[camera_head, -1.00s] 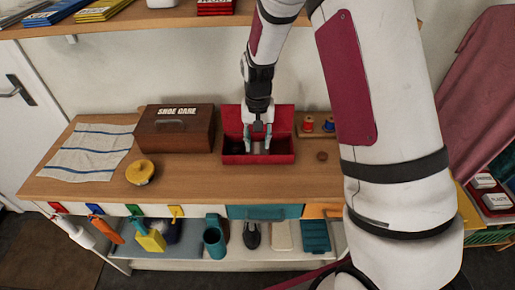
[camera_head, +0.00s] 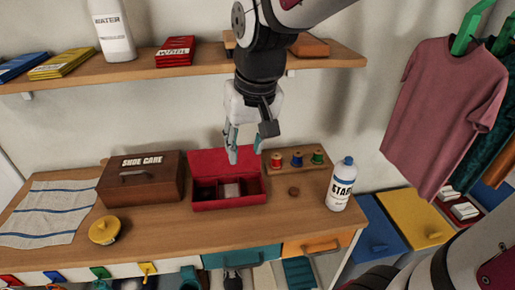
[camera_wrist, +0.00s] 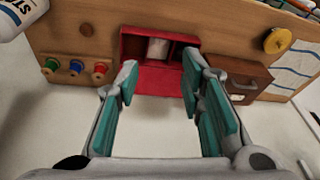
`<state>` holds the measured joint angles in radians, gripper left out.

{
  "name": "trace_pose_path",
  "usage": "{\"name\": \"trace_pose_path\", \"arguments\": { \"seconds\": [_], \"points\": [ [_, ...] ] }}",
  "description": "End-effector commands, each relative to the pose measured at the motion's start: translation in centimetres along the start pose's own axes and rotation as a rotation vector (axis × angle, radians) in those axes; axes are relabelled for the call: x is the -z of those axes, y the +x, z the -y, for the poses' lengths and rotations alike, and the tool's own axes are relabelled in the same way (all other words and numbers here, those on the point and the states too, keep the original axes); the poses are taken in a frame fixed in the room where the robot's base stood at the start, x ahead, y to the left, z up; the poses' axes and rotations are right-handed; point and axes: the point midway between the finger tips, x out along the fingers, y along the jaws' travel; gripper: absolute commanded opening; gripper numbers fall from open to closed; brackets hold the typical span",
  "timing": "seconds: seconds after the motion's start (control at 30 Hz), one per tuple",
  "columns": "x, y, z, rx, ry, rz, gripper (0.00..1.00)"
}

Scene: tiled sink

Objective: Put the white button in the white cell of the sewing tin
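The sewing tin is the red box (camera_head: 229,204) on the wooden counter, with its lid (camera_head: 212,160) tipped up at the back. Inside it are dark cells and a white cell (camera_head: 229,190). The wrist view also shows the tin (camera_wrist: 129,48) and its white cell (camera_wrist: 158,48). I cannot make out the white button; a white button lying in the white cell would be hard to tell apart. My gripper (camera_head: 250,143) is above the tin, in front of the raised lid. The wrist view shows its teal finger pads (camera_wrist: 160,78) well apart with nothing between them.
A brown shoe care box (camera_head: 141,184) and a yellow round tin (camera_head: 104,230) stand left of the tin. Thread spools (camera_head: 297,159), a brown round piece (camera_head: 294,191) and a starch bottle (camera_head: 340,186) stand right. The shelf (camera_head: 185,68) is above, close to my arm.

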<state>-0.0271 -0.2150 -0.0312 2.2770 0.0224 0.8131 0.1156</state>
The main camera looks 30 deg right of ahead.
Motion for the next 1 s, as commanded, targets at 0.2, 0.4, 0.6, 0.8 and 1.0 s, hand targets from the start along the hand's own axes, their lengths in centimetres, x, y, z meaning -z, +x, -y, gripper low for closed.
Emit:
{"name": "trace_pose_path", "arguments": {
  "seconds": [0.2,0.4,0.6,0.8,1.0],
  "points": [
    [-5.5,-4.9,-0.8,0.002,-0.071,-0.106,0.35],
    [-9.5,-6.7,-1.5,-0.008,-0.121,-0.171,0.35],
    [-11.0,-7.1,-1.8,-0.014,-0.139,-0.195,0.35],
    [-11.1,-7.1,-1.8,-0.014,-0.140,-0.195,0.35],
    [-11.1,-7.1,-1.8,-0.014,-0.140,-0.196,0.35]
  ]
}}
